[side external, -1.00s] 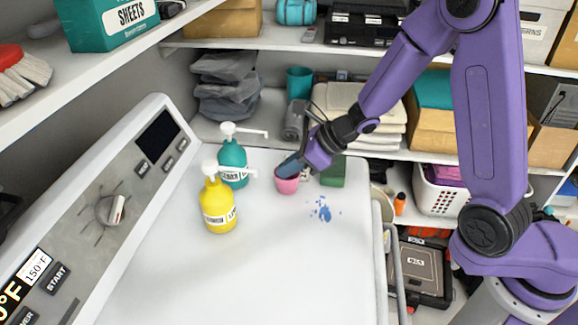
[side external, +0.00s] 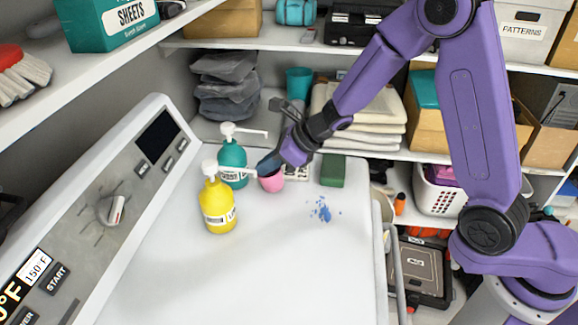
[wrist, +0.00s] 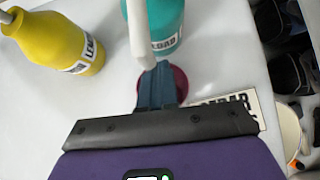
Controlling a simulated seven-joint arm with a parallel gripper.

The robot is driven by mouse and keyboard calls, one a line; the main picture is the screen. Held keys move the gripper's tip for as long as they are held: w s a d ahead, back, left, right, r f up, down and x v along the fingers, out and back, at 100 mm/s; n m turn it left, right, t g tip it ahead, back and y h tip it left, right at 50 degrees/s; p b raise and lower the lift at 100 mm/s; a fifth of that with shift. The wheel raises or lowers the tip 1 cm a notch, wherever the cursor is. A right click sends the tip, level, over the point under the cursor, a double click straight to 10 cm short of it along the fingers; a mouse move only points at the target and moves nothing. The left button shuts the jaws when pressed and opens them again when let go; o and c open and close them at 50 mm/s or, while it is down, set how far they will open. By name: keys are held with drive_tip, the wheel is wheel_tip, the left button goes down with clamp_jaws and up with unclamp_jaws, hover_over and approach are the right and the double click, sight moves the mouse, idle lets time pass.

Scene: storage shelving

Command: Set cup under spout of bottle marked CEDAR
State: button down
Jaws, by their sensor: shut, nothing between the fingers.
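The pink cup (side external: 271,181) stands on the white top, right of the teal pump bottle (side external: 232,160). In the wrist view the cup (wrist: 181,84) is mostly hidden behind my fingers. My gripper (side external: 266,168) is shut, with its fingertips at the cup's rim; whether they are inside it is unclear. It also shows in the wrist view (wrist: 157,84). The teal bottle (wrist: 163,25) has a label that seems to end in "DAR". Its white spout (wrist: 143,35) reaches close to my fingers and the cup. A yellow pump bottle (side external: 218,206) stands nearer the camera.
A green block (side external: 333,170) and a blue splatter (side external: 324,211) lie right of the cup. A printed card (wrist: 232,107) lies beside the cup. A control panel (side external: 110,205) rises at left. The front of the white top (side external: 270,275) is clear.

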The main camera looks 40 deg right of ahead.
drive_tip(key=v, duration=1)
drive_tip(key=shift+s+d+m+t+h, duration=0.85)
drive_tip(key=shift+s+m+h, duration=0.9)
drive_tip(key=shift+s, duration=3.9)
approach(279, 182)
drive_tip(key=shift+m+y, duration=0.35)
drive_tip(key=f, duration=0.4)
drive_tip(key=shift+s+d, duration=0.25)
drive_tip(key=shift+d, duration=0.15)
drive_tip(key=shift+w+a, duration=0.25)
drive_tip(key=shift+w, duration=0.3)
drive_tip(key=shift+w+a, duration=0.2)
drive_tip(key=shift+w, duration=0.35)
drive_tip(key=shift+w+a, duration=0.3)
drive_tip(key=shift+w, duration=0.5)
